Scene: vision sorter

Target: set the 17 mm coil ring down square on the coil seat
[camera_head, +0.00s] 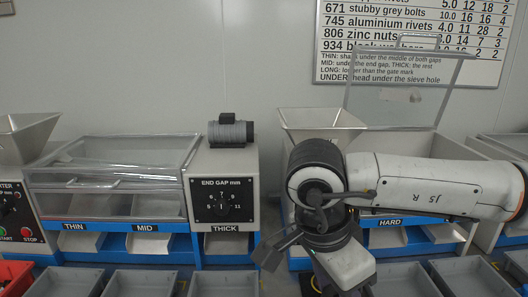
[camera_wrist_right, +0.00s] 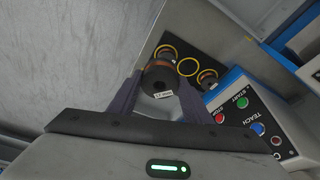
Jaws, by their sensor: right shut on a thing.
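My right gripper (camera_wrist_right: 161,88) is shut on a dark round coil ring (camera_wrist_right: 158,77) that has a small white label facing the wrist camera. The fingers press it from both sides. Beyond it lies a black plate (camera_wrist_right: 184,84) with yellow circles; one circle is bare and another surrounds a brown-and-black coil (camera_wrist_right: 207,76). The held ring partly covers a third circle with something brown in it. I cannot tell which part is the coil seat, or whether the held ring touches anything. In the head view my right arm hides the ring. My left gripper is not in view.
A control box (camera_wrist_right: 245,115) with START and TEACH buttons stands close beside the black plate. A pale metal wall (camera_wrist_right: 75,55) is on the left. In the head view a hopper (camera_head: 318,119), an END GAP dial box (camera_head: 223,183) and grey bins (camera_head: 140,283) stand around.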

